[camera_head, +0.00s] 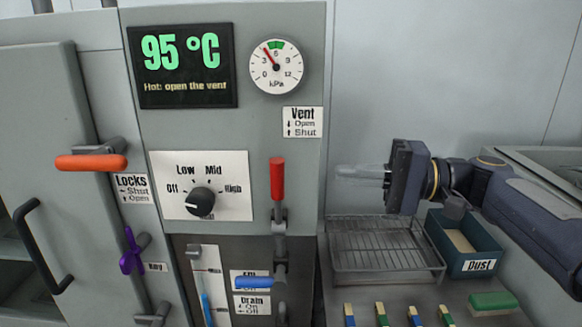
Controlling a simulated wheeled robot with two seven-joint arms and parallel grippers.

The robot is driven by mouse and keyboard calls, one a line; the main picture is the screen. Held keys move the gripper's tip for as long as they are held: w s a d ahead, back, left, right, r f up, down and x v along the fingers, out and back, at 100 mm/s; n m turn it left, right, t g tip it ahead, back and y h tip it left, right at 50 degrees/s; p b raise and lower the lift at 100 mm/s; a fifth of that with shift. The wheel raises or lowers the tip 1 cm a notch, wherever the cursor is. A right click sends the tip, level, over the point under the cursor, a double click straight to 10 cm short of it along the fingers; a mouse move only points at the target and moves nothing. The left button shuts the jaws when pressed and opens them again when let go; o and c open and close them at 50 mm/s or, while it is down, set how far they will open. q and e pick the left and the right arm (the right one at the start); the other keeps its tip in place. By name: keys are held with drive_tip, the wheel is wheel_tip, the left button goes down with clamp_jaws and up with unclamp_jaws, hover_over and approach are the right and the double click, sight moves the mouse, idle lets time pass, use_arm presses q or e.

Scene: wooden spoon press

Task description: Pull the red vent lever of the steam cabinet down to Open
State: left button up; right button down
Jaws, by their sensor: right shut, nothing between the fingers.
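The red vent lever (277,180) stands upright on the front of the grey steam cabinet (235,25). The Vent label (303,122) above it marks down as Open and up as Shut, so the lever is at Shut. My right gripper (342,172) is to the right of the lever, apart from it, with its fingers pointing left. It is shut and empty. My left gripper is out of view.
The display (182,60) reads 95 °C, "Hot: open the vent". A pressure gauge (277,66) is beside it. A dial (200,202), an orange lock handle (91,162) and a blue drain lever (254,283) surround the vent lever. A wire rack (383,262) and Dust bin (480,262) stand below my right arm.

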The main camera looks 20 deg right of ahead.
sight(291, 171)
drive_tip(key=shift+a, duration=0.1)
drive_tip(key=p+x, duration=0.2)
drive_tip(key=x, duration=0.7)
drive_tip(key=shift+w+a, duration=0.15)
drive_tip(key=shift+a, duration=0.25)
drive_tip(key=shift+f, duration=0.1)
drive_tip(key=shift+f+b, duration=0.1)
drive_tip(key=shift+b, duration=0.55)
drive_tip(key=shift+s+a+n+b, duration=0.15)
drive_tip(key=shift+s+n+b, duration=0.35)
drive_tip(key=shift+b, duration=0.1)
drive_tip(key=s+a+f+n+y+b, duration=0.1)
drive_tip(key=s+n+b, duration=0.3)
drive_tip(key=b, duration=0.8)
drive_tip(key=s+a+f+n+g+b, duration=0.1)
drive_tip(key=s+f+n+b, duration=0.2)
drive_tip(key=n+b, duration=0.5)
drive_tip(key=shift+s+a+y+b, duration=0.35)
drive_tip(key=shift+s+b, duration=0.45)
drive_tip(key=shift+b, duration=1.25)
